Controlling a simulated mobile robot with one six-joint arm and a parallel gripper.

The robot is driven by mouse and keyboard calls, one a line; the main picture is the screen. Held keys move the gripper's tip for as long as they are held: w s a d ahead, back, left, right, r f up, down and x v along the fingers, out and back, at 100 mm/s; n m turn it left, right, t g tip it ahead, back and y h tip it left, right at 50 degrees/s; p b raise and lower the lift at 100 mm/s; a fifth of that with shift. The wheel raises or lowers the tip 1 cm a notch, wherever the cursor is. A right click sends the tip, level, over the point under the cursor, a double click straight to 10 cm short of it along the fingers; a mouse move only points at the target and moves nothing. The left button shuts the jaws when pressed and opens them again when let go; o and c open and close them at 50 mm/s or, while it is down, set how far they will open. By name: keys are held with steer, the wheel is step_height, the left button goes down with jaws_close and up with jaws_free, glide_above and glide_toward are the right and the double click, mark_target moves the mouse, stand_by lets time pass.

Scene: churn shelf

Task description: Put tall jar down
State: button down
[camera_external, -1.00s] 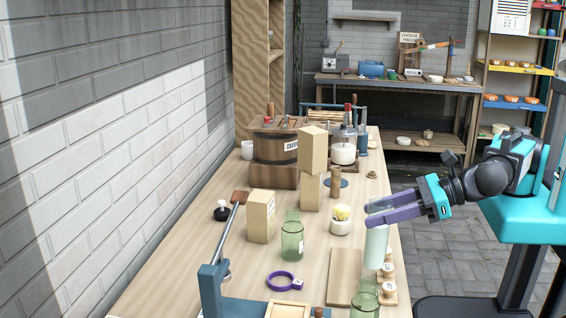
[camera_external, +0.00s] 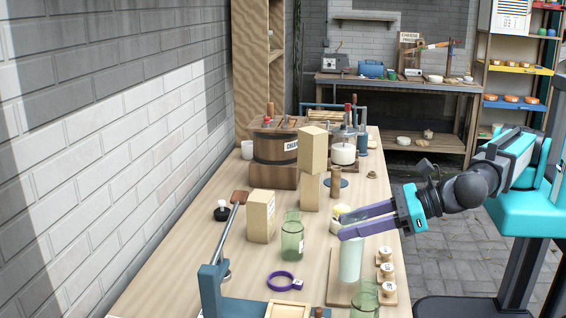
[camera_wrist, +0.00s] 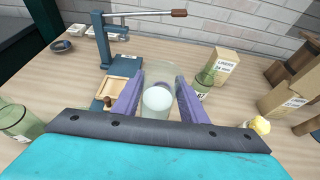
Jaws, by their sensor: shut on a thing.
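The tall jar (camera_external: 350,262) is a clear, pale cylinder. My gripper (camera_external: 345,232) is shut on it near its top, with purple fingers on either side. In the external view the jar is upright over the wooden board (camera_external: 338,293) near the bench's right edge. I cannot tell whether its base touches the board. In the wrist view the jar (camera_wrist: 158,92) sits between the two fingers (camera_wrist: 156,100), with a white round area showing inside its mouth.
A green jar (camera_external: 292,238) stands left of the held jar, and another (camera_external: 366,300) stands in front. Several wooden-topped small items (camera_external: 386,272) stand right of it. A jar with yellow tops (camera_external: 341,213) is just behind. A blue lever press (camera_external: 212,285) is at front left.

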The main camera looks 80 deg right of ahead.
mark_target(342, 243)
steer(key=shift+w+a, duration=0.35)
steer(key=shift+w, duration=0.1)
steer(key=shift+s+d+f+p, duration=0.1)
steer(key=shift+f+p, duration=0.45)
steer(key=shift+f, duration=1.4)
steer(key=c, duration=1.1)
jaws_free()
steer(key=shift+r, duration=0.2)
steer(key=b+v, duration=0.2)
steer(key=v, duration=1)
